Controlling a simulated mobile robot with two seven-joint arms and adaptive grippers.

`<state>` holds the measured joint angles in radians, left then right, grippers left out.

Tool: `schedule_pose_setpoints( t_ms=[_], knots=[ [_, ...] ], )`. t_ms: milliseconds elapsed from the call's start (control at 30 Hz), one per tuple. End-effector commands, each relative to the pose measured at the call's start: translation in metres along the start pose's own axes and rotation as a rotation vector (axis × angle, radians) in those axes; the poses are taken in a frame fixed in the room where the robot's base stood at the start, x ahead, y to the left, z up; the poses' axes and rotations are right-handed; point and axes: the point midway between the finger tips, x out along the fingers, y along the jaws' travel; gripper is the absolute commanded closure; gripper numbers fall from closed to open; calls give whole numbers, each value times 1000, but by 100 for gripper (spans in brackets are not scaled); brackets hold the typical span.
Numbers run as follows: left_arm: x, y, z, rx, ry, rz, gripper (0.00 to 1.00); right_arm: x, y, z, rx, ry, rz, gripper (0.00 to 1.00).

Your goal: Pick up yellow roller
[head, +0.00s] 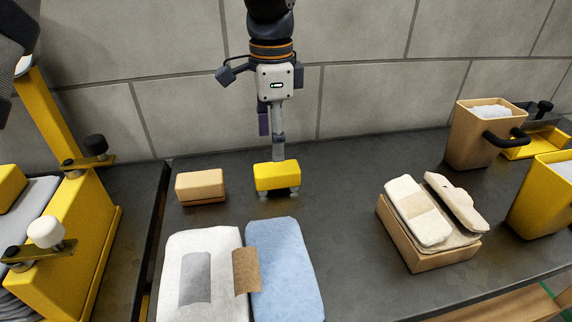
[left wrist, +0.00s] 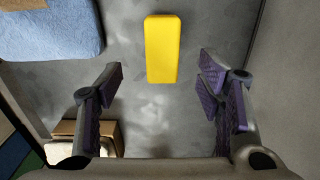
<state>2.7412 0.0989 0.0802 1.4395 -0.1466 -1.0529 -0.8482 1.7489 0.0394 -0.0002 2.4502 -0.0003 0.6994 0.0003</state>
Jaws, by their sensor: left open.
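The yellow roller (head: 277,176) sits on the dark worktop near the back wall, with small grey parts showing under its yellow top. In the left wrist view it is a yellow oblong (left wrist: 161,48) at the top centre. My left gripper (head: 272,146) points down above and behind the roller in the head view. In the left wrist view the open fingers of the gripper (left wrist: 157,94) have purple pads and stand wide apart. The space between them is empty, and the roller lies beyond the fingertips. Contact cannot be told from the head view. My right gripper is not in view.
A tan block (head: 200,188) sits left of the roller. White (head: 212,248) and blue (head: 285,270) padded packs lie in front. A tan box with pads (head: 428,252) and bins (head: 487,133) stand at right. Yellow machinery (head: 80,240) is at left. Worktop right of the roller is clear.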

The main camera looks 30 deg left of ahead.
Motion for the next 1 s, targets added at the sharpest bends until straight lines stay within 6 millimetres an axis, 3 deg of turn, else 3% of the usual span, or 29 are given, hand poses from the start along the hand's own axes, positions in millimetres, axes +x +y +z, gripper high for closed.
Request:
schedule_pose_setpoints(
  t_ms=[100, 267, 433, 733, 767, 1000],
  knots=[
    [28, 0, 0, 0, -4, 4, 39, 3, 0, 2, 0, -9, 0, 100],
    [48, -1, -2, 0, -3, 4, 39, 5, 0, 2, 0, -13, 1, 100],
    [81, -4, -5, 1, -4, 4, 39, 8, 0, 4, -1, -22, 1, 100],
    [91, -5, -5, 0, 0, -1, 39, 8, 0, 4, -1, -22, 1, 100],
    [91, -5, -5, 0, 0, -1, 41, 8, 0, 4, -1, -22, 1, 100],
    [91, -5, -5, 0, 0, -1, 96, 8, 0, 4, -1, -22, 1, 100]
  ],
)
